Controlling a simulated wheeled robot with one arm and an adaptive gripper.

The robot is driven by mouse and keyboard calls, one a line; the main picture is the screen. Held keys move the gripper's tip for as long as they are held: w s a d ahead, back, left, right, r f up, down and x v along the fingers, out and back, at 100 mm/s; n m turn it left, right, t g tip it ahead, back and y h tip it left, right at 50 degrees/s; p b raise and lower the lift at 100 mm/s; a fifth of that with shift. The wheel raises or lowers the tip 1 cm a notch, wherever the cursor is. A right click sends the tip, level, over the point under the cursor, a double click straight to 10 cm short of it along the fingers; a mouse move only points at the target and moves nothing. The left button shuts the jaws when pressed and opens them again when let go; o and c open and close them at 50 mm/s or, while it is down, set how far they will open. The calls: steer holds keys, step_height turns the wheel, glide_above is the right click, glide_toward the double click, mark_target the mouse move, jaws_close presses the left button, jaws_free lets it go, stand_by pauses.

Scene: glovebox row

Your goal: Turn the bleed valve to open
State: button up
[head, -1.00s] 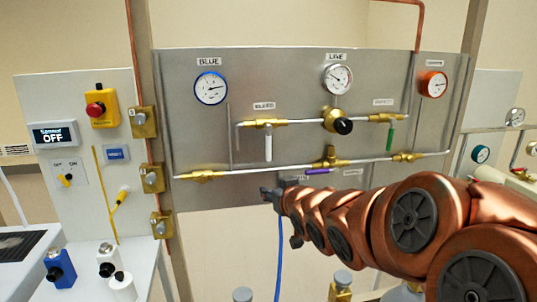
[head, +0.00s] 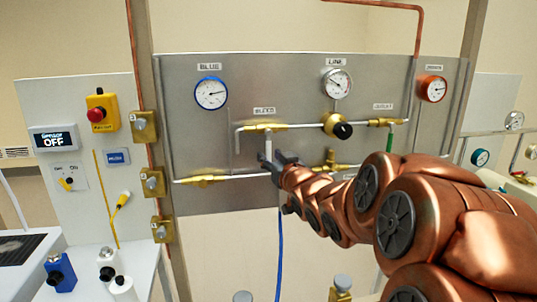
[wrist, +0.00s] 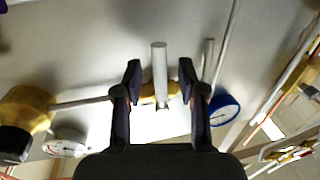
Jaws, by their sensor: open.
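The bleed valve (head: 258,128) is a brass body on the upper pipe, under the label BLEED. Its white lever handle (head: 268,142) hangs straight down, across the pipe. My gripper (head: 273,158) is at the lower end of this handle, in front of the panel, and hides the tip. In the wrist view the pale handle (wrist: 159,58) shows between the two open fingers, with a gap on each side. No contact shows. The brass valve body is partly hidden behind the handle there.
The steel panel (head: 210,130) carries a blue gauge (head: 211,93), a line gauge (head: 337,82), an orange gauge (head: 433,87), a black knob (head: 343,130) and a green-handled outlet valve (head: 389,141). A lower pipe (head: 235,177) runs just below the handle. A blue hose hangs below.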

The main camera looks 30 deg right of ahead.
steer(key=shift+x, duration=0.95)
jaws_close()
